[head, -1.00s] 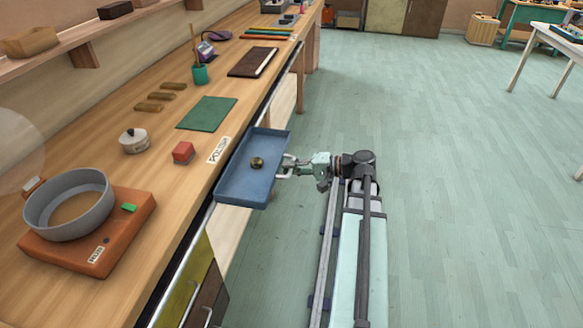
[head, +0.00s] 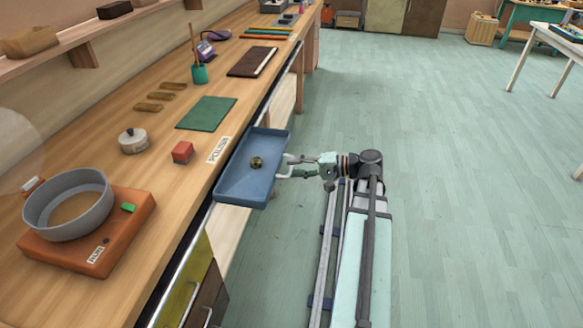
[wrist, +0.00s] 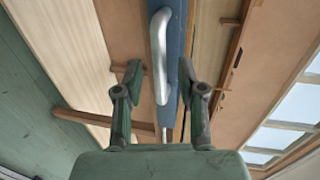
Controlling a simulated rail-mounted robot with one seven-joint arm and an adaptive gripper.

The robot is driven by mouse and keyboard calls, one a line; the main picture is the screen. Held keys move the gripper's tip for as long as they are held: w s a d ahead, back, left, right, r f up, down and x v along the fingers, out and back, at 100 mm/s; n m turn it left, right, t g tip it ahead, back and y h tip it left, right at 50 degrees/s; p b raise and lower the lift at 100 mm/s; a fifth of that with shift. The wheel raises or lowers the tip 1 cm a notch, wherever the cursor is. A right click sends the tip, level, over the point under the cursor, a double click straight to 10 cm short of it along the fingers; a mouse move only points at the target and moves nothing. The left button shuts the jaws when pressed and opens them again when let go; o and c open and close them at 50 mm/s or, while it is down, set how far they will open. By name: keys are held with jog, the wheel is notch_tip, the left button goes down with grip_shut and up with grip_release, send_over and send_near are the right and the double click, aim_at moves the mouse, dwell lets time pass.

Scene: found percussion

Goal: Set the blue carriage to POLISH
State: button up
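The blue carriage (head: 235,180) is a shallow blue tray at the bench's front edge, beside the white POLISH label (head: 218,149). A small round brass-coloured piece (head: 257,163) lies in it. Its pale metal handle (head: 281,172) is on the right side, facing my gripper (head: 297,166). In the wrist view, the handle (wrist: 158,50) runs lengthwise against the blue wall, its near end between my gripper's fingers (wrist: 160,82). The fingers are apart, with visible gaps to the handle, so my gripper is open. Whether a finger touches it is unclear.
An orange base (head: 120,235) labelled PASS or similar, with a grey pan (head: 68,225), stands at the near left. The floor (head: 450,180) to the right is open.

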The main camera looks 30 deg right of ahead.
jog(key=v, duration=1)
notch_tip(320, 180, down, 14)
jog(key=m+g+h, duration=0.2)
jog(key=g+h, duration=0.1)
jog(key=h, duration=0.1)
jog(key=s+a+f+n+g+h+p, duration=0.1)
jog(key=s+a+f+g, duration=0.15)
jog(key=a+f, duration=0.35)
jog(key=s+a+f+g+h+p, duration=0.1)
jog(key=a+f+g, duration=0.25)
jog(key=f, duration=0.55)
jog(key=s+a+f+n+g+h+p, duration=0.15)
jog(key=s+a+f+n+g, duration=0.25)
jog(key=s+a+f, duration=0.55)
jog(key=s+a+f+n+g+h+p, duration=0.1)
jog(key=s+a+f+n+g, duration=0.1)
jog(key=s+a, duration=0.4)
jog(key=s+a+f+n+g+h+p, duration=0.1)
jog(key=s+a+f+n+g+h, duration=0.1)
jog(key=s+a, duration=0.5)
jog(key=shift+s+f+n+g, duration=0.4)
jog(key=shift+s+f+n, duration=0.5)
jog(key=shift+n, duration=0.1)
